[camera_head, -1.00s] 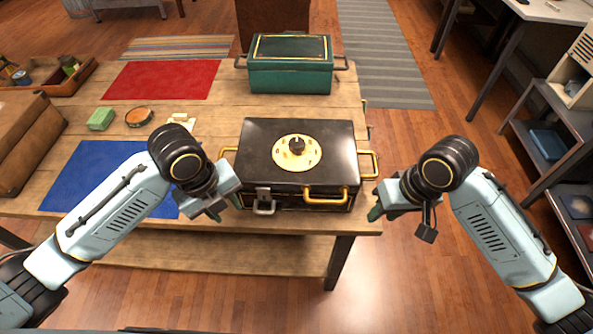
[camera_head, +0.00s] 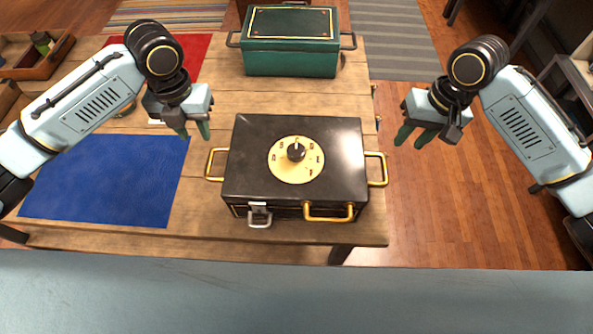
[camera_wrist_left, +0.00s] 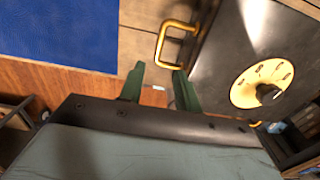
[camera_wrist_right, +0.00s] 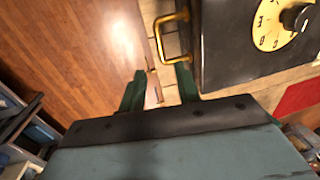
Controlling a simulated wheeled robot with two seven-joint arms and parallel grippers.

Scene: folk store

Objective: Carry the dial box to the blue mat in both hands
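The dial box (camera_head: 240,172) is black with a cream dial on its lid and gold side handles. It stands on the wooden table near its front right. The blue mat (camera_head: 105,180) lies flat to its left, with bare wood between. My left gripper (camera_head: 194,135) is open and empty, above and left of the box. In the left wrist view the left gold handle (camera_wrist_left: 163,42) shows beyond the open fingers (camera_wrist_left: 156,90). My right gripper (camera_head: 416,138) is open and empty, right of the box. The right handle (camera_wrist_right: 160,38) shows beyond its fingers (camera_wrist_right: 158,92).
A green box (camera_head: 290,60) with dark handles stands behind the dial box. A red mat (camera_head: 190,58) lies at the back left, partly hidden by my left arm. A wooden tray (camera_head: 40,68) sits at the far left. Floor is free right of the table.

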